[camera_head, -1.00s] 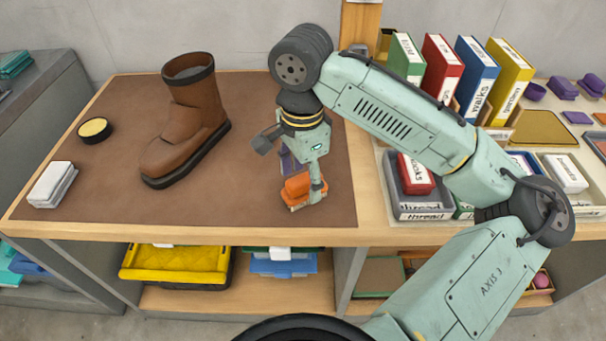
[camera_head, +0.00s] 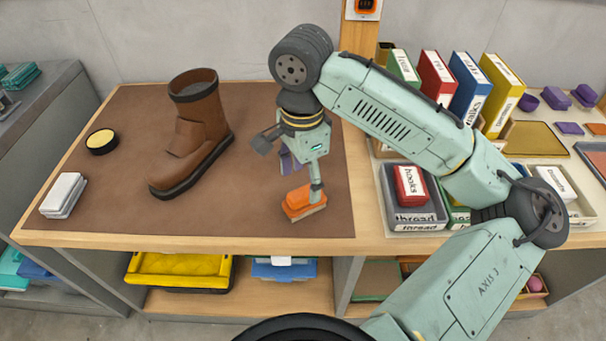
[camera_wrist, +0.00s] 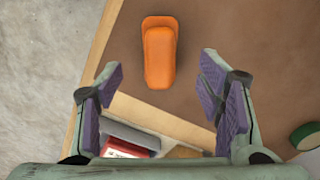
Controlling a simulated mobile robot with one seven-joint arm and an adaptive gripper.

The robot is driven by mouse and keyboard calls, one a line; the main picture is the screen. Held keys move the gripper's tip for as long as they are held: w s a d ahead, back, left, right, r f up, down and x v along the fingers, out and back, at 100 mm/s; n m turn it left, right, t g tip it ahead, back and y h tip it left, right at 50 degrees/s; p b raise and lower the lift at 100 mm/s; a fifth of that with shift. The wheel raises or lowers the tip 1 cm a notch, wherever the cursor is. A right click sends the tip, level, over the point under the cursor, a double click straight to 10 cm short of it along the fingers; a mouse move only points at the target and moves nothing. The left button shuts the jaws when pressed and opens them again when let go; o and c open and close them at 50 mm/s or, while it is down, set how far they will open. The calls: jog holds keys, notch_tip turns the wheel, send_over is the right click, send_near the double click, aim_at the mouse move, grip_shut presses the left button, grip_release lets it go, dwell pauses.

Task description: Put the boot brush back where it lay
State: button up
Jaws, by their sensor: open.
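The boot brush, with an orange back (camera_head: 304,200) and a pale underside, lies on the brown mat (camera_head: 240,200) near its front right corner. My gripper (camera_head: 302,172) is at the brush, with one finger partly in front of it in the head view. In the wrist view my gripper (camera_wrist: 162,75) is open, its purple-padded fingers wide apart. There the brush (camera_wrist: 159,55) lies between and beyond the fingertips, with clear gaps on both sides.
A brown boot (camera_head: 195,135) stands left of my gripper. A round yellow-topped tin (camera_head: 101,141) and a white block (camera_head: 63,194) lie farther left. A grey tray (camera_head: 415,222) with a red box stands right of the mat, below several upright binders.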

jog(key=shift+r+p, duration=1.4)
jog(key=shift+r, duration=0.1)
notch_tip(320, 180, up, 12)
dwell(0.3)
